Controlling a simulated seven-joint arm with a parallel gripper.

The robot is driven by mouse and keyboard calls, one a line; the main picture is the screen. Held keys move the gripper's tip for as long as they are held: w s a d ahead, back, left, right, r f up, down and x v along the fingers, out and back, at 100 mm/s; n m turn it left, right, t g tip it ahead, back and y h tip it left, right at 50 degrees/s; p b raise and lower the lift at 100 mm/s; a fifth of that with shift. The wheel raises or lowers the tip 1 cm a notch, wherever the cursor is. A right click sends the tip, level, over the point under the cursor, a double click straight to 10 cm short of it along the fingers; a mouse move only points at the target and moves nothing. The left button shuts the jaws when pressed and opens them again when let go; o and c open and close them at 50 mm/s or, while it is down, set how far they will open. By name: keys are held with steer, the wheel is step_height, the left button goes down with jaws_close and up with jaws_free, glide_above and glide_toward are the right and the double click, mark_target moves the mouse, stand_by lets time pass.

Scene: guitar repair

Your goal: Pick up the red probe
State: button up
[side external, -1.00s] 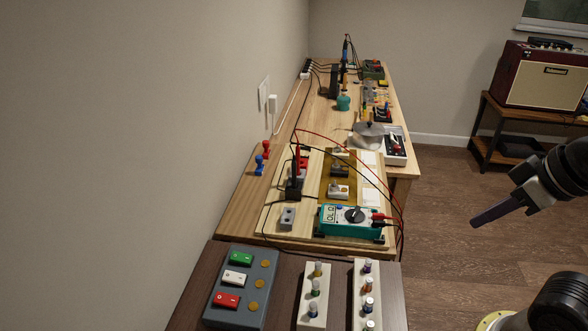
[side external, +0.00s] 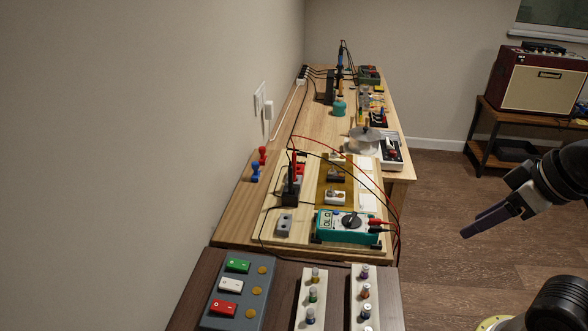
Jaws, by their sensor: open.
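The red probe (side external: 300,163) stands roughly upright at the left part of the pale wooden board (side external: 270,226), beside a black probe (side external: 291,178). A red lead arcs from the probe area over the board to the teal multimeter (side external: 326,228) at the board's front right. The lower tip of the red probe is hidden behind the black probe and its block. My gripper (side external: 468,234) is at the right, out over the floor side and well apart from the board. It is open and empty, with its fingers pointing down and left.
A grey switch box (side external: 213,316) and two pale racks of small knobs (side external: 311,292) stand on the dark front table. Red and black leads loop above the board. Red and blue figures (side external: 255,171) stand left of it. The space between my gripper and the bench is clear.

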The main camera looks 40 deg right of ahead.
steer(key=w+r+t, duration=0.1)
steer(key=w+r, duration=1.3)
steer(key=w, duration=0.4)
steer(key=g, duration=0.2)
glide_above(294, 161)
steer(key=s, duration=0.1)
step_height(294, 161, down, 21)
steer(key=shift+s+d+x, duration=0.1)
steer(key=shift+s+x, duration=0.1)
steer(key=shift+x, duration=1.3)
steer(key=shift+s+d+x, duration=0.1)
steer(key=shift+s+x, duration=0.05)
steer(key=shift+x, duration=1.35)
steer(key=shift+f, duration=0.1)
jaws_close()
